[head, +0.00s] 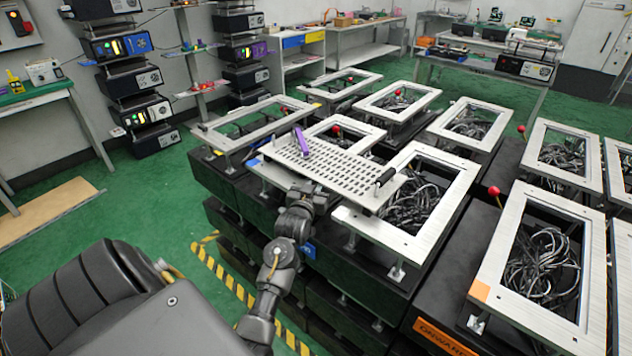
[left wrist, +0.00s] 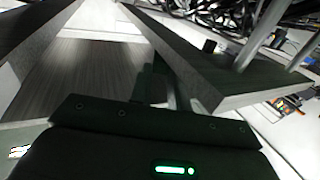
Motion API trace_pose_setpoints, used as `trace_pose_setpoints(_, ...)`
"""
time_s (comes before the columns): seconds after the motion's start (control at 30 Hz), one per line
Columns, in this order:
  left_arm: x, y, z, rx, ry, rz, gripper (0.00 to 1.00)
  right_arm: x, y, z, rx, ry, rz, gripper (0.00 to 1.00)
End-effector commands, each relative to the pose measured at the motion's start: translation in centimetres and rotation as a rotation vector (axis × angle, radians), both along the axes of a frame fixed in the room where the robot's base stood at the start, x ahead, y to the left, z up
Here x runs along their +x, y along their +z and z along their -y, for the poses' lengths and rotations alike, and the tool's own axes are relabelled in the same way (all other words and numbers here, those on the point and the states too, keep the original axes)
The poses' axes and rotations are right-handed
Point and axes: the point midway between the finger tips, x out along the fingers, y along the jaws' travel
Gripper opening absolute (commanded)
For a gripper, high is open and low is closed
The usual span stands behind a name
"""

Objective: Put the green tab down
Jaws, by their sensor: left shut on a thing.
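I cannot make out a green tab in either view. My left gripper (head: 312,194) is at the front edge of a pale perforated plate (head: 335,172), close to the frames. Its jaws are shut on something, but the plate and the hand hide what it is. In the left wrist view my left gripper's dark fingers (left wrist: 158,88) reach between grey metal bars. A purple lever (head: 301,142) stands tilted on the plate. My right gripper is not in view.
Several metal frames (head: 436,156) with cable bundles (head: 418,200) stand on black boxes around the plate. Red ball knobs (head: 493,191) stick up beside some frames. Racks of devices (head: 133,85) line the back wall. Green floor (head: 150,200) is open at the left.

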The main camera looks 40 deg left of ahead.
Motion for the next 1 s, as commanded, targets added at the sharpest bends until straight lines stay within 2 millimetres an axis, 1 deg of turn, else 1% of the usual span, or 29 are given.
trace_pose_setpoints(0.2,0.0,-0.1,0.0,0.000,0.000,0.001,0.00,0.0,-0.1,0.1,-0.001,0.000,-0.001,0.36)
trace_pose_setpoints(0.33,0.0,-0.5,0.0,0.000,0.000,0.000,0.00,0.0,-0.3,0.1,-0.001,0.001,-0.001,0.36)
trace_pose_setpoints(0.37,0.0,-0.4,0.0,0.000,0.000,0.000,0.21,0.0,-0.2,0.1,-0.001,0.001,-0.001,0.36)
trace_pose_setpoints(0.5,0.0,-0.3,0.0,0.000,0.000,0.001,0.39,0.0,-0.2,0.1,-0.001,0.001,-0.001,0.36)
trace_pose_setpoints(0.77,0.0,-0.3,0.0,0.000,0.000,0.001,0.40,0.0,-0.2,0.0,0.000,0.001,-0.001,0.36)
trace_pose_setpoints(0.87,0.0,0.2,0.0,0.001,0.000,0.002,0.40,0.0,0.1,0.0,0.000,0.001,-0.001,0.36)
trace_pose_setpoints(0.9,-0.5,-0.1,0.2,0.000,0.000,0.001,0.40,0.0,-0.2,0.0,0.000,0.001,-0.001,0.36)
trace_pose_setpoints(1.0,-1.9,-0.2,0.8,0.001,0.000,0.000,0.40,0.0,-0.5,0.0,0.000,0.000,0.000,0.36)
